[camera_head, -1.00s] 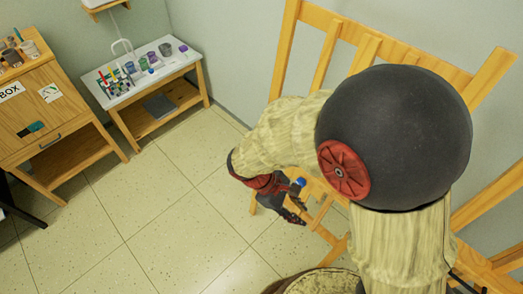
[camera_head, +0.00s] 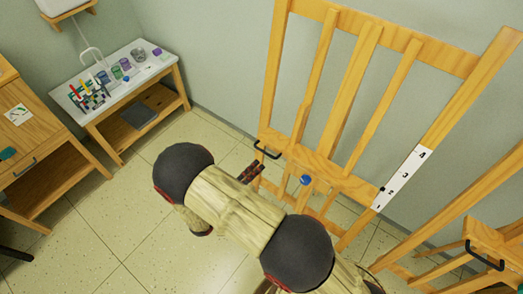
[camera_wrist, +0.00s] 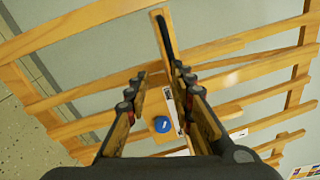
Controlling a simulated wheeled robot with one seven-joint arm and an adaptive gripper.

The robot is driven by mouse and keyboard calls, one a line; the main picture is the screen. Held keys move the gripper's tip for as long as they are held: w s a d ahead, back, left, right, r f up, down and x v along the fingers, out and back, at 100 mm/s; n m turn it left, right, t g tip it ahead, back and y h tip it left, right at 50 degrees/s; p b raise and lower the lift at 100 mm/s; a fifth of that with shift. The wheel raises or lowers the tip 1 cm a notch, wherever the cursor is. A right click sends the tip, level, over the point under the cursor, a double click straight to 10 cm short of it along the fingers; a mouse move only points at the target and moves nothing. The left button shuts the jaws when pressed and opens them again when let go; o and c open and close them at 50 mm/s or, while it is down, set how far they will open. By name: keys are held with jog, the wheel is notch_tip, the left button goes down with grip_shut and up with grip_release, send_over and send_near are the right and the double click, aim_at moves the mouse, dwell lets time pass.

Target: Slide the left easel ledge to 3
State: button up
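The left easel (camera_head: 352,85) is a wooden frame. Its ledge (camera_head: 330,174) carries a black handle (camera_head: 267,150) at its left end and a blue knob (camera_head: 306,180). A white scale strip (camera_head: 405,176) numbered 1 to 4 is on the right post; a small black pointer at the ledge's right end is near 2. My gripper (camera_head: 251,172) is just below the handle, partly hidden by my arm. In the wrist view, my gripper (camera_wrist: 160,72) has its fingers apart, with a dark bar (camera_wrist: 166,38), apparently the handle, between and beyond the tips. The blue knob (camera_wrist: 162,125) shows behind them.
Another easel at the right has a ledge with a black handle (camera_head: 484,256). A white-topped table (camera_head: 125,85) with jars stands at the back left, beside a wooden cabinet (camera_head: 40,140). The tiled floor (camera_head: 150,220) between is clear.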

aim_at(265, 152)
jog(key=shift+w+d+r+n+t+b, duration=0.25)
jog(key=shift+w+d+n, duration=0.35)
jog(key=shift+w, duration=0.6)
jog(key=shift+w+d+r+n+b, duration=0.4)
jog(key=shift+w+d, duration=0.3)
jog(key=shift+w, duration=0.45)
jog(key=shift+w+d+r+n+t+b, duration=0.2)
jog(key=shift+w+d+n, duration=0.45)
jog(key=shift+w, duration=0.55)
jog(key=c, duration=0.3)
grip_shut()
